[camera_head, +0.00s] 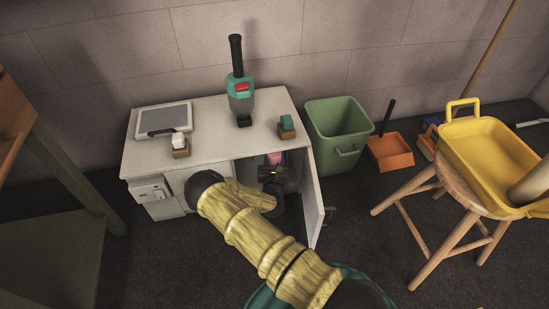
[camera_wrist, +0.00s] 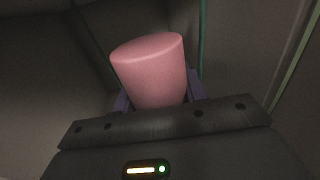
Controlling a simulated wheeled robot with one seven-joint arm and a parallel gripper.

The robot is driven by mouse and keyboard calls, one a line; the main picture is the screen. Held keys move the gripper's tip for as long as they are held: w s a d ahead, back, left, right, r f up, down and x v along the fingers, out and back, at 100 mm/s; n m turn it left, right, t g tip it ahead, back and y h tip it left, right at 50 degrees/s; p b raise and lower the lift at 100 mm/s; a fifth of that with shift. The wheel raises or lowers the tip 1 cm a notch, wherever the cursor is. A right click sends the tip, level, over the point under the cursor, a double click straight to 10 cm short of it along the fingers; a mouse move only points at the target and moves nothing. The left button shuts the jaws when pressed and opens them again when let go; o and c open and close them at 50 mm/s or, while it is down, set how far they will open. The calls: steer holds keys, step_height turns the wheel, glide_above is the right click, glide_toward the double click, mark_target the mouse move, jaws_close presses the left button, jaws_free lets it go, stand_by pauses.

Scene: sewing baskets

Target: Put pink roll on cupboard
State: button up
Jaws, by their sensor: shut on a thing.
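The pink roll (camera_wrist: 150,65) stands out of my gripper (camera_wrist: 158,98) in the wrist view, with a dark finger on each side of it. My gripper is shut on the roll. In the head view only a small part of the pink roll (camera_head: 274,158) shows, just under the front edge of the white cupboard's top (camera_head: 212,125). My gripper (camera_head: 276,168) is in the open compartment of the cupboard, and my arm hides much of the front. The cupboard door (camera_head: 312,198) stands open on the right.
On the cupboard top are a grey flat device (camera_head: 164,119), a teal and grey tool (camera_head: 240,95) and two small blocks (camera_head: 180,147) (camera_head: 287,126). Bare top lies between them. A green bin (camera_head: 335,128) stands close on the right, then a stool (camera_head: 465,190) with a yellow tray (camera_head: 490,145).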

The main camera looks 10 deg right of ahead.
steer(key=shift+w+r, duration=0.1)
steer(key=shift+w, duration=0.1)
steer(key=w+b, duration=0.1)
steer(key=w+f+b, duration=0.1)
steer(key=b, duration=0.1)
steer(key=w+d+b, duration=0.1)
steer(key=shift+w+f+b, duration=0.25)
steer(key=shift+w+b, duration=0.05)
steer(key=shift+f, duration=0.1)
